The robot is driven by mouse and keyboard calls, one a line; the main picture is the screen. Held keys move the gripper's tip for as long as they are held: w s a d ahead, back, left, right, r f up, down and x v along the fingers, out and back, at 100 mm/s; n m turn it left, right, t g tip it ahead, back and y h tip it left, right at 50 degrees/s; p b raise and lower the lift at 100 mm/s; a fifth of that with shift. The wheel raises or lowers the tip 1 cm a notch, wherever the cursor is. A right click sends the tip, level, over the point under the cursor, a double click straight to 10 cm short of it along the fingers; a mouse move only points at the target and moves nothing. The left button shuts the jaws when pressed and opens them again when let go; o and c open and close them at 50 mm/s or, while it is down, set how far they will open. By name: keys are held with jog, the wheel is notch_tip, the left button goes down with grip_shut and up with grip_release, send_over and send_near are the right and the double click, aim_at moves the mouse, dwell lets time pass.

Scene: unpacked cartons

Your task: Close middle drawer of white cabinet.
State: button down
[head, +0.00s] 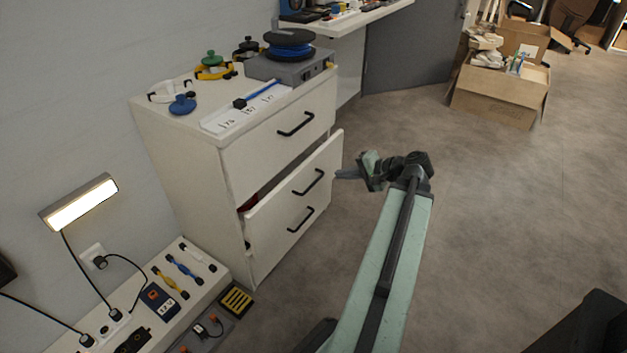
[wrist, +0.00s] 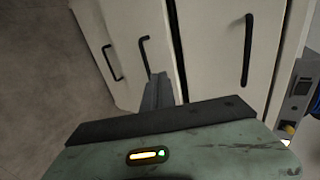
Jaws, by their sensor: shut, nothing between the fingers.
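The white cabinet (head: 182,148) stands against the wall at the left in the head view, with three drawers and black handles. Its middle drawer (head: 275,198) is pulled partly out, with something red visible inside; its black handle (head: 309,183) faces my arm. The top drawer (head: 262,140) and bottom drawer (head: 275,238) look shut. My gripper (head: 338,174) is shut and empty, its tip close to the right part of the middle drawer's front. In the wrist view the shut fingers (wrist: 157,92) point at the drawer fronts beside a handle (wrist: 145,55). I cannot tell whether they touch.
On the cabinet stand a grey box (head: 290,68) with a blue spool, headphones and a white strip. Open cartons (head: 500,88) stand at the back right.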

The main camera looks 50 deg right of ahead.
jog(key=b, duration=0.5)
send_near(298, 168)
jog(key=w+f, duration=0.1)
jog(key=f, duration=0.1)
jog(key=w+f, duration=0.2)
jog(key=shift+a+f, duration=0.1)
jog(key=shift+a, duration=0.1)
jog(key=shift+w+a, duration=0.1)
jog(key=shift+w, duration=0.45)
jog(key=w, duration=0.4)
jog(key=shift+w+a, duration=0.25)
jog(key=shift+a, duration=0.1)
jog(key=shift+w+a, duration=0.1)
jog(key=shift+w, duration=0.15)
